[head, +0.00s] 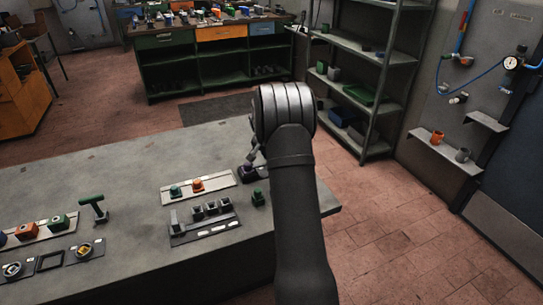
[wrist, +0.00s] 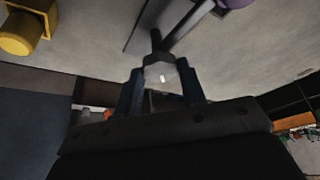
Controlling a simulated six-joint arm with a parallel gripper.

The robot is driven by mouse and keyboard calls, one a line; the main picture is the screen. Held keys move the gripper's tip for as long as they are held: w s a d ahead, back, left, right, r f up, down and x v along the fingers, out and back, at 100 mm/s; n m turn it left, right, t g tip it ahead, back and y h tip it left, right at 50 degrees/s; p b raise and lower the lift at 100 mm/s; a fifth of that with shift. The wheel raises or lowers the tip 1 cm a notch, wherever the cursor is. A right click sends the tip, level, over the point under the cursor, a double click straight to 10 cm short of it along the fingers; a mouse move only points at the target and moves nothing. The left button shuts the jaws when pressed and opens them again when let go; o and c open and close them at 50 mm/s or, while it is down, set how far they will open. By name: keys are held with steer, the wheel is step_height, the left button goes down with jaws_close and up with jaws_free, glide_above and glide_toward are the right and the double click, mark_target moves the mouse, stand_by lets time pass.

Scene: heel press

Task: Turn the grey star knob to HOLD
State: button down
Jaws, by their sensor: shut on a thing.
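The grey knob (wrist: 161,72) shows in the wrist view between the two dark fingers of my gripper (wrist: 163,83), which is shut on it. A small white mark is on the knob's near face. Dark bars stick out beyond it towards the top of the picture. In the head view my arm hides most of the gripper and the knob, near the right end of the bench. I cannot read a HOLD label in either view, so I cannot tell which way the knob points.
A purple part (wrist: 235,3) is just beyond the knob, and a yellow knob (wrist: 20,33) is at the upper left.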

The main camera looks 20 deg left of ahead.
stand_by(0.5)
steer(key=c, duration=0.9)
jaws_free()
steer(key=v, duration=1.7)
steer(key=shift+r, duration=0.25)
steer(key=shift+f, duration=0.15)
steer(key=x, duration=1.7)
steer(key=shift+f, duration=0.1)
